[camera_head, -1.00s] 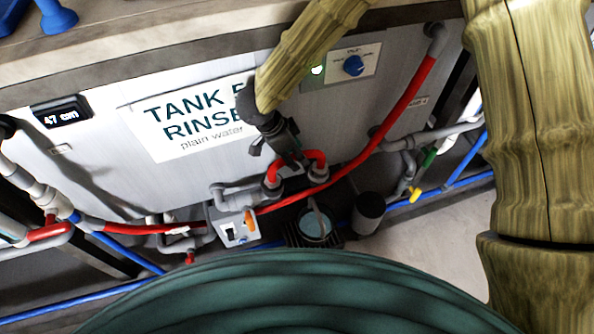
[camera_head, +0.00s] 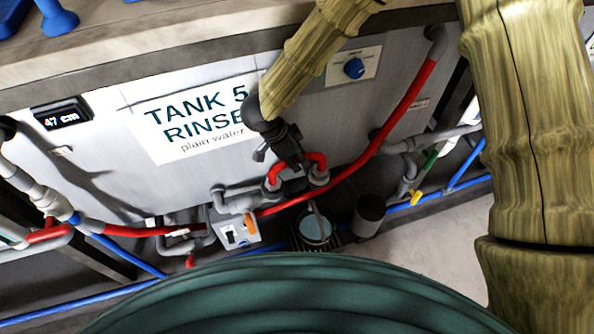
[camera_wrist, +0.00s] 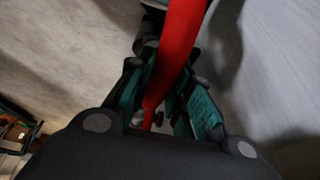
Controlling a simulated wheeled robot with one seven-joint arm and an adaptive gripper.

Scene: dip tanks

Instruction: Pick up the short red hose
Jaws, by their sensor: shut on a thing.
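The short red hose (camera_head: 317,159) is an arch at the front of the rinse tank, with its two ends at grey fittings (camera_head: 319,178) in the head view. My gripper (camera_head: 290,164) comes down on it from above and hides the middle of the arch. In the wrist view the red hose (camera_wrist: 178,45) runs between my gripper's fingers (camera_wrist: 160,112), which are shut on it. Whether its ends are still seated in the fittings is hard to tell.
Open floor (camera_head: 440,235) lies right.

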